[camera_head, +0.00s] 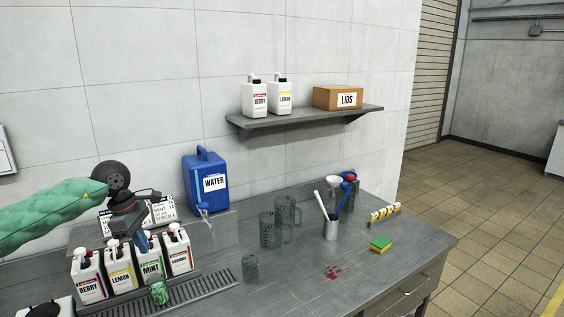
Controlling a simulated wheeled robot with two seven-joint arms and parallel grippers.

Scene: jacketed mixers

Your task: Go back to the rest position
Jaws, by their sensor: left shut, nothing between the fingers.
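My left arm, in a green quilted sleeve, comes in from the left in the head view. My left gripper (142,243) points down over the row of syrup bottles, close to the pump of the mint bottle (151,270). It is shut with nothing held; whether it touches the pump I cannot tell. The berry bottle (89,288), lemon bottle (121,277) and caramel-coloured bottle (180,257) stand beside the mint one. A small cup with green content (159,292) stands in front of the mint bottle. My right gripper is not in view.
A blue water jug (205,182) stands behind the bottles. Clear beakers (270,230), a glass (250,268), a utensil pot (330,229) and a sponge (381,244) stand on the metal table (310,285). A red spill (333,272) lies near the front. A wall shelf (300,121) holds bottles and a box.

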